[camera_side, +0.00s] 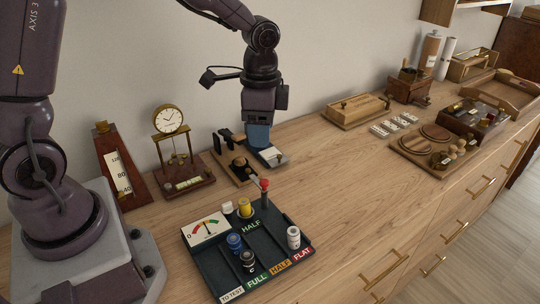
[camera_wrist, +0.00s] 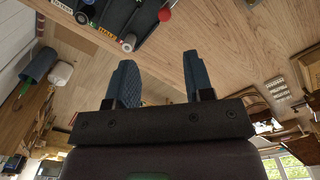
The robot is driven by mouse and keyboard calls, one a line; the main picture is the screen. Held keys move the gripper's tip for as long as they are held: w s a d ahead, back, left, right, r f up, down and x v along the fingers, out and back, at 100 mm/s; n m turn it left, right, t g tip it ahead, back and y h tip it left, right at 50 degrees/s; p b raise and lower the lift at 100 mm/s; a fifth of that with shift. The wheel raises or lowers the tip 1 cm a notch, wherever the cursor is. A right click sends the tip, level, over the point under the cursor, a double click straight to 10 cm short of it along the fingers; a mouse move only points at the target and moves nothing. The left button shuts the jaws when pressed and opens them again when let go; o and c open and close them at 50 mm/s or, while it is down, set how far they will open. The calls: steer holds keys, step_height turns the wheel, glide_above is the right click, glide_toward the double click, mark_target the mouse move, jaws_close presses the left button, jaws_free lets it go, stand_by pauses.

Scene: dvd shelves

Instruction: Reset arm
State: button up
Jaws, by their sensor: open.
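My gripper (camera_side: 257,147) hangs with its blue fingers down near the back of the wooden counter (camera_side: 350,190), behind the dark tester tray. In the wrist view my gripper (camera_wrist: 158,72) shows its two fingers apart, with only bare wood seen between them. It holds nothing. In the side view the fingers overlap a small stand with a pale plate (camera_side: 272,155); I cannot tell whether they touch it.
The tester tray (camera_side: 265,250) holds several batteries and a red-knobbed lever (camera_side: 265,184). A brass clock (camera_side: 170,121) and a wooden metronome-like scale (camera_side: 120,172) stand left. The counter's middle is clear.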

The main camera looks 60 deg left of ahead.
steer(key=s+r+n+t, duration=0.5)
steer(key=s+r+n, duration=0.3)
steer(key=s+r, duration=0.5)
steer(key=s, duration=0.3)
steer(key=shift+s+a+r+t, duration=0.15)
steer(key=shift+a+r+t, duration=0.25)
